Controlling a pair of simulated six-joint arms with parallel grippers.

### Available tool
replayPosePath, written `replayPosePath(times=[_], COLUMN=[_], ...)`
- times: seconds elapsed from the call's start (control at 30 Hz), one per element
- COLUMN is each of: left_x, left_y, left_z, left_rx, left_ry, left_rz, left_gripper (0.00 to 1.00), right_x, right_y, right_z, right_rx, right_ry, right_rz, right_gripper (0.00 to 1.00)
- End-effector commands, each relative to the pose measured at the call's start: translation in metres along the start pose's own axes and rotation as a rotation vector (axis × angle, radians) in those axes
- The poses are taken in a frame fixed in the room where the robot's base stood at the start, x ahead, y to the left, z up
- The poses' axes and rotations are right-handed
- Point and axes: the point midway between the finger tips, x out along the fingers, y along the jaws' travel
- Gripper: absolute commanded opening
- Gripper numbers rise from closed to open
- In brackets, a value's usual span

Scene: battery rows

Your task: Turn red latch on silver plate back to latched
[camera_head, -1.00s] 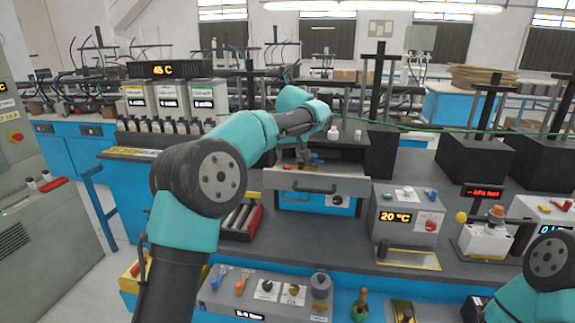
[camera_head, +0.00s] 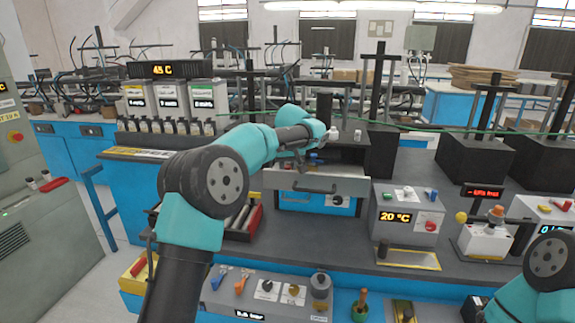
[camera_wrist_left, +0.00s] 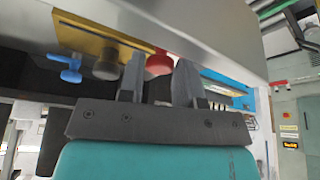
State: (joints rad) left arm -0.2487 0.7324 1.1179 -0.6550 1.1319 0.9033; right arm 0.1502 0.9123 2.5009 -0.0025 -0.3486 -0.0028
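The red latch (camera_wrist_left: 160,64) shows in the left wrist view at the lip of a large silver-grey panel (camera_wrist_left: 190,25). My left gripper (camera_wrist_left: 158,66) has its two dark fingers apart, one on each side of the red latch; I cannot tell whether they touch it. In the head view my left gripper (camera_head: 299,160) hangs over the silver-fronted drawer unit (camera_head: 330,184), and the red latch is hidden there. My right gripper is out of view; only part of that arm shows at lower right.
Next to the red latch are a brown knob (camera_wrist_left: 106,66) and a blue latch (camera_wrist_left: 70,70) on a gold plate (camera_wrist_left: 85,40). In the head view a grey 20 °C box (camera_head: 405,220) stands right of the drawer unit, and a red battery tray (camera_head: 243,222) stands left of it.

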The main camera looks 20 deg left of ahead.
Motion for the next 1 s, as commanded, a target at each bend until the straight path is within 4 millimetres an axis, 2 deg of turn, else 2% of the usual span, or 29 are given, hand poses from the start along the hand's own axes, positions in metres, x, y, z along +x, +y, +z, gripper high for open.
replayPosePath(times=[0.03,0.27,0.67,1.0], left_x=[-0.0002,-0.0003,-0.0002,-0.0009], left_y=[0.0000,0.0000,-0.0008,-0.0024], left_z=[0.0000,0.0000,0.0002,-0.0007], left_rx=[0.000,0.000,0.052,0.246], left_ry=[0.000,0.000,-0.001,0.001], left_rz=[0.000,0.000,0.022,0.104], left_gripper=[0.27,0.06,0.06,0.06], right_x=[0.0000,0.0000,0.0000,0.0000], right_y=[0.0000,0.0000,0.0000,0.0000], right_z=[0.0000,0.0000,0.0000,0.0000], right_rx=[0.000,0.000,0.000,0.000], right_ry=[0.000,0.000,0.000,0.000], right_rz=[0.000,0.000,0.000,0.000], right_gripper=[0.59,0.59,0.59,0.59])
